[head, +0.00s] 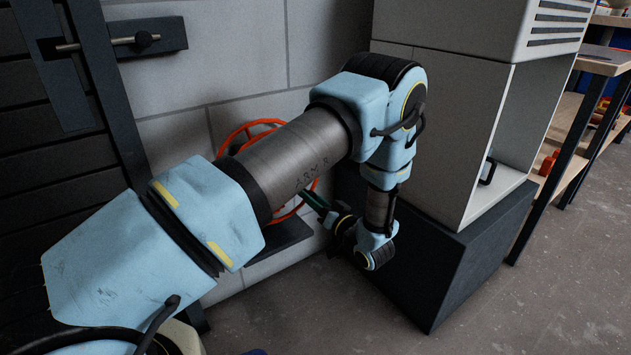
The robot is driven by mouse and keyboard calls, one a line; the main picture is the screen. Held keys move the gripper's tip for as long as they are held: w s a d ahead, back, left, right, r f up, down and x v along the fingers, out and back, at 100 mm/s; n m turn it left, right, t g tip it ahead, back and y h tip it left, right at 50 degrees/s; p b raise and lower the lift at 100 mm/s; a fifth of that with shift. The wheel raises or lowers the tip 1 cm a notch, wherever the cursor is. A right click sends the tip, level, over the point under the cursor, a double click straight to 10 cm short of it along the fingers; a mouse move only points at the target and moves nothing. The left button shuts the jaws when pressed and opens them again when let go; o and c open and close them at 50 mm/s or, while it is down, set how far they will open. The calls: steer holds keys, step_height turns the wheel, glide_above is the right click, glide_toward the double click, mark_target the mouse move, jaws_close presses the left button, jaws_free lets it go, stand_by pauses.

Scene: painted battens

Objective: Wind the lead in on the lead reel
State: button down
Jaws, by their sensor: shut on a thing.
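The lead reel (262,124) is an orange-red ring with spokes, upright against the grey block wall. My arm crosses in front of it and hides most of it, so only parts of its rim show above, right of and below the arm. My gripper (318,204) is at the reel's lower right side, pointing left toward it. It is shut on a part at the reel, apparently its handle; the grip itself is small, dark and partly hidden. The lead cannot be made out.
A pale cabinet on a dark plinth (455,265) stands close to the right of my gripper. A dark slatted door with a bolt (140,42) is at the left. A workbench (600,62) stands at the far right. The floor in front is clear.

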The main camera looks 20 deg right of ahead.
steer(key=s+a+f+m+h+p, duration=0.1)
steer(key=a+f+m+p, duration=0.2)
steer(key=a+m, duration=0.5)
steer(key=shift+s+f+m+p, duration=0.3)
steer(key=shift+m+p, duration=0.6)
steer(key=shift+m, duration=0.8)
steer(key=c, duration=0.5)
jaws_free()
steer(key=shift+c, duration=0.2)
steer(key=s+d+p, duration=0.1)
steer(key=s+d, duration=0.1)
steer(key=s, duration=0.8)
steer(key=shift+s+f, duration=0.3)
steer(key=shift+f, duration=0.05)
